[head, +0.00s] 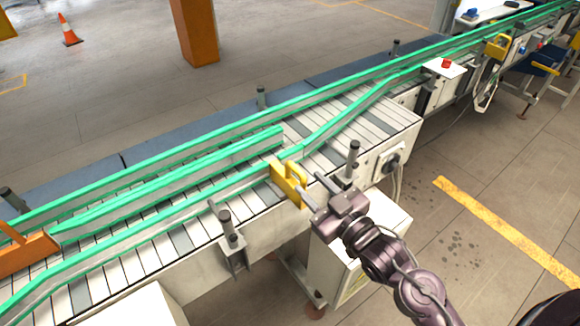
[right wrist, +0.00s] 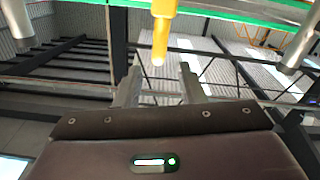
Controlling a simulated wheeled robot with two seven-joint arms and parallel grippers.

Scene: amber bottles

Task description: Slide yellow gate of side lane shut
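The yellow gate (head: 288,184) of the side lane sits at the near edge of the conveyor, by a break in the green-topped guide rails. My right gripper (head: 310,202) is just to its right, at the near side of the belt. In the right wrist view a yellow bar (right wrist: 162,30) hangs from the top, its rounded end between the two spread fingers (right wrist: 160,76). The fingers show gaps on both sides of the bar, so the gripper is open. Whether the gate touches a finger in depth I cannot tell. My left gripper is not in view.
Green guide rails (head: 200,145) run along the conveyor. Grey posts stand near the gripper (head: 352,160) and farther left (head: 226,222). An orange gate (head: 28,252) lies across the belt at left. Another yellow part (head: 498,46) is far right.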

